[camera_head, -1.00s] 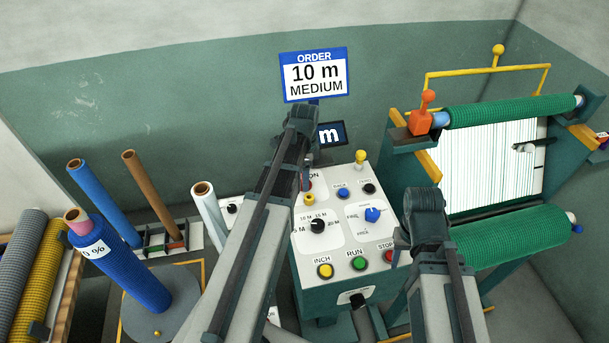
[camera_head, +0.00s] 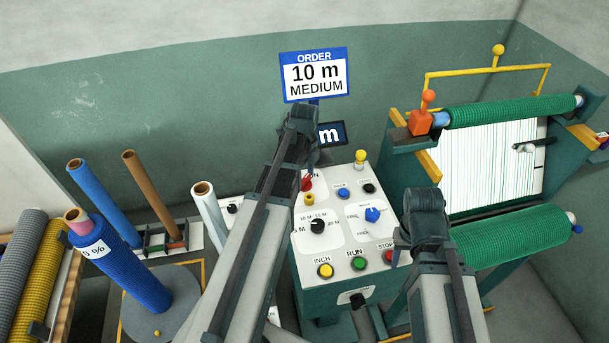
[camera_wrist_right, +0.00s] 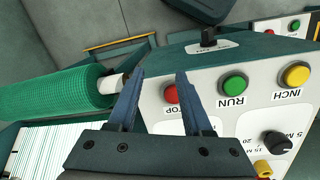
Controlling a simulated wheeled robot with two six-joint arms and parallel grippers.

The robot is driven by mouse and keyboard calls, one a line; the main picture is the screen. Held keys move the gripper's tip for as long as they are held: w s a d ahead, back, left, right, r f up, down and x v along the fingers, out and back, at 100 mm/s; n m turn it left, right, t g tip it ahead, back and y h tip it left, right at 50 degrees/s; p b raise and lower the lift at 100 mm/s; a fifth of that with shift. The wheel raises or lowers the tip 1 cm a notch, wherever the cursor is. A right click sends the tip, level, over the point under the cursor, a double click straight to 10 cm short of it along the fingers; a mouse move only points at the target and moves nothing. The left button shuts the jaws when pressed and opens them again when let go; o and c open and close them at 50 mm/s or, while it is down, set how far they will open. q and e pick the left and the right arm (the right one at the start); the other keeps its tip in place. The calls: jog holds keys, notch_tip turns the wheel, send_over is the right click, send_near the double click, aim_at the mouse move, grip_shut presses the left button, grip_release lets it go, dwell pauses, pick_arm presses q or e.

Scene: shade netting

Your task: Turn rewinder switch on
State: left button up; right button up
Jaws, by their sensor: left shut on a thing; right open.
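The white-topped rewinder console (camera_head: 335,245) stands at centre in the head view. Its red switch (camera_head: 307,183) sits near the upper left corner of the panel, beside a label partly hidden by my left arm. My left gripper (camera_head: 310,168) reaches down over that corner and is shut on the red switch; its fingertips are mostly hidden. My right gripper (camera_wrist_right: 160,78) is open and empty in the right wrist view, above the panel edge near the red stop button (camera_wrist_right: 171,94). The stop button also shows in the head view (camera_head: 390,256).
The panel carries a yellow inch button (camera_head: 325,270), a green run button (camera_head: 359,263), a black length knob (camera_head: 318,226) and a blue knob (camera_head: 372,214). A display (camera_head: 331,134) stands behind. Green netting rolls (camera_head: 515,110) are at right; tubes (camera_head: 100,205) and rolls are at left.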

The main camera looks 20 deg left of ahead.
aim_at(305, 178)
dwell(0.5)
pick_arm(q)
jog(key=o, duration=1.3)
jog(key=shift+r, duration=0.1)
notch_tip(305, 178, up, 14)
jog(key=p, duration=1.4)
jog(key=shift+f, duration=0.2)
